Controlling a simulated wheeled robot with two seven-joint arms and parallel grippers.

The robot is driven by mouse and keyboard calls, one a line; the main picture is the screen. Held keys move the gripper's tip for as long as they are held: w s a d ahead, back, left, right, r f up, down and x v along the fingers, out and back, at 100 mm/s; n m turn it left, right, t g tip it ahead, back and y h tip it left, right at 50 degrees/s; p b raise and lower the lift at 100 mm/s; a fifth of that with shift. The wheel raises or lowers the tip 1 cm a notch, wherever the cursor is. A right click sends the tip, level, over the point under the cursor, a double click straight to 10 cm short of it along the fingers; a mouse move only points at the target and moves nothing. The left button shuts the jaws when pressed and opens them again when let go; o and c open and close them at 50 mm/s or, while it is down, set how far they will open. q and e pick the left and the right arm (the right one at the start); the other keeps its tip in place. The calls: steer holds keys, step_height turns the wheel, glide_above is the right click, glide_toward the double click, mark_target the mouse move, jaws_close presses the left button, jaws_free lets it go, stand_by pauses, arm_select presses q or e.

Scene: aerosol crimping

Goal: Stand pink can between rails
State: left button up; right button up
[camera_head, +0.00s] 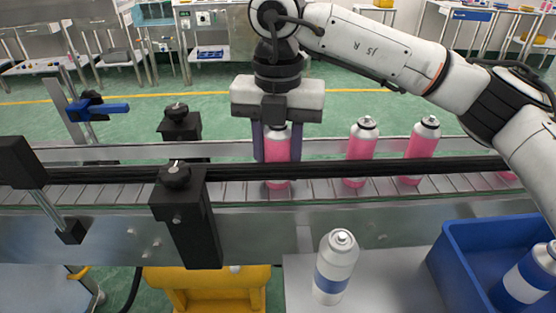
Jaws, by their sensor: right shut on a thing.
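My right gripper (276,143) reaches down from above over the conveyor (108,192) and is shut on a pink can (277,151). The can is upright, with its white top between the fingers. It is between the front rail (330,168) and the back rail (225,147), and the front rail hides part of its body. Its lower end shows below the front rail, at the conveyor belt; I cannot tell whether it touches. Two more pink cans, one nearer (361,140) and one further right (423,138), stand upright between the rails. My left gripper is not in view.
A white can with a blue band (336,266) stands on a grey table (388,275) in front of the conveyor. A blue crate (447,262) at the right holds a similar can (527,278). Black rail clamps (186,215) stand along the conveyor. The belt left of the gripper is clear.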

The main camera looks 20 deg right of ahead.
steer(key=o, duration=1.1)
steer(key=shift+f, duration=0.1)
steer(key=shift+o, duration=0.2)
step_height(320, 180, up, 10)
steer(key=shift+r, duration=0.2)
